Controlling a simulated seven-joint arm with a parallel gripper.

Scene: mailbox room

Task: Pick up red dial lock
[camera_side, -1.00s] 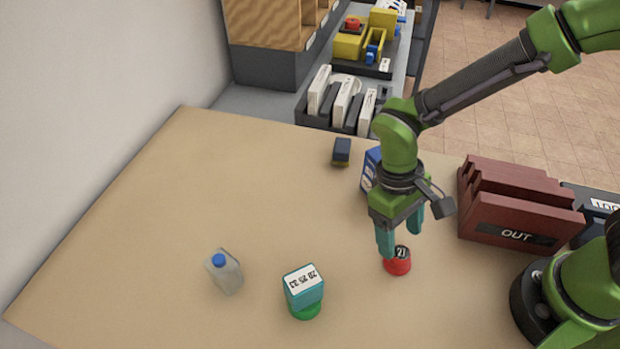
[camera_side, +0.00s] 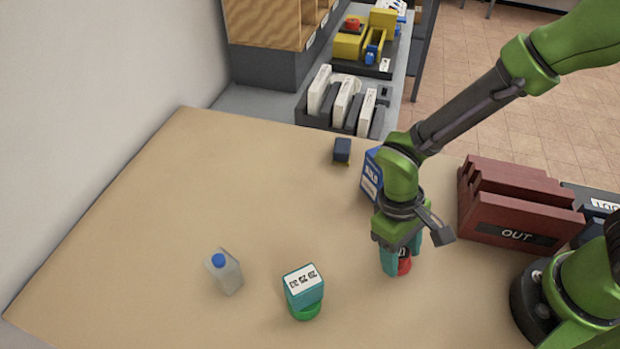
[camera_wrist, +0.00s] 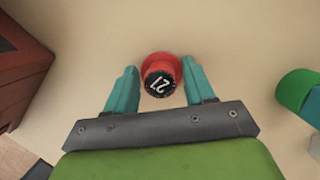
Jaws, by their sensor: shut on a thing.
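The red dial lock (camera_side: 405,267) stands on the tan table, left of the dark red OUT holder. In the wrist view the lock (camera_wrist: 160,66) shows a red body and a black dial top with a white "21". My gripper (camera_side: 402,258) points down over the lock, its teal fingers low on either side of it. In the wrist view my gripper (camera_wrist: 160,74) has one finger on each side of the lock, shut on it. In the side view the fingers hide part of the lock. It appears to be still at table level.
The OUT holder (camera_side: 515,212) stands to the right. A blue box (camera_side: 371,178) stands behind my gripper, and a small dark block (camera_side: 342,150) lies farther back.

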